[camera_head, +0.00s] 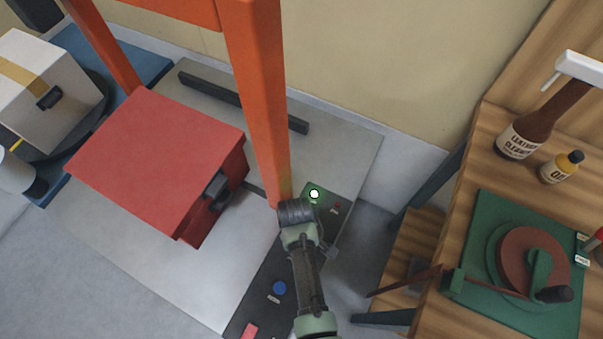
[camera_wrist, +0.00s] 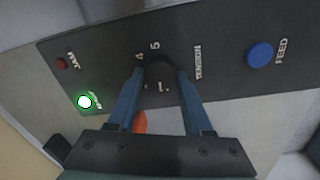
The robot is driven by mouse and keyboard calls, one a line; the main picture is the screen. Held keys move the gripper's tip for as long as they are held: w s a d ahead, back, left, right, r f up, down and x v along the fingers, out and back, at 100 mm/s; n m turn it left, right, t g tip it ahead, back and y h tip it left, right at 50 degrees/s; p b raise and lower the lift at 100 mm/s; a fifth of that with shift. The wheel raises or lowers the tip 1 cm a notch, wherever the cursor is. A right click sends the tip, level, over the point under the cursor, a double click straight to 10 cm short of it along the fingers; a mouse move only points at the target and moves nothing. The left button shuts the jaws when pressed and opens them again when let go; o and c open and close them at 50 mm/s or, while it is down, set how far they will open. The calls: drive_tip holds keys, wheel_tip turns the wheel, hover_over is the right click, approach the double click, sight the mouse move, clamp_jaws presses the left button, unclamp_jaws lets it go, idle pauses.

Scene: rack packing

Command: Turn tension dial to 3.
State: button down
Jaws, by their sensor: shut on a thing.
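The tension dial (camera_wrist: 160,76) is a dark round knob on a dark control panel (camera_wrist: 222,70), beside the word TENSION. The digits 4, 5 and 1 show around it; the other marks and its pointer are hidden or too dark to read. My gripper (camera_wrist: 160,73) is shut on the dial, one blue finger on each side of it. In the head view my gripper (camera_head: 299,212) is over the panel (camera_head: 254,308) and hides the dial.
A lit green button (camera_head: 314,194), a small red light (camera_head: 337,206) and a blue FEED button (camera_head: 279,287) share the panel. An orange post (camera_head: 258,100) rises close to my gripper. A red box (camera_head: 155,160) is left, a wooden bench (camera_head: 455,195) right.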

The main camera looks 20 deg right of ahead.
drive_tip(key=m+p, duration=0.1)
drive_tip(key=m, duration=0.3)
drive_tip(key=shift+r, duration=0.1)
drive_tip(key=m, duration=0.3)
drive_tip(key=shift+w+d+m+p, duration=0.1)
drive_tip(key=shift+m+p, duration=0.3)
drive_tip(key=m, duration=0.4)
drive_tip(key=shift+g, duration=0.4)
drive_tip(key=m+p, duration=0.1)
drive_tip(key=m, duration=0.3)
drive_tip(key=shift+d+m, duration=0.15)
drive_tip(key=shift+m, duration=0.15)
drive_tip(key=shift+c, duration=1.5)
unclamp_jaws()
wheel_tip(320, 180, up, 13)
drive_tip(key=p, duration=0.2)
drive_tip(key=shift+w+a, duration=0.2)
drive_tip(key=shift+w, duration=0.1)
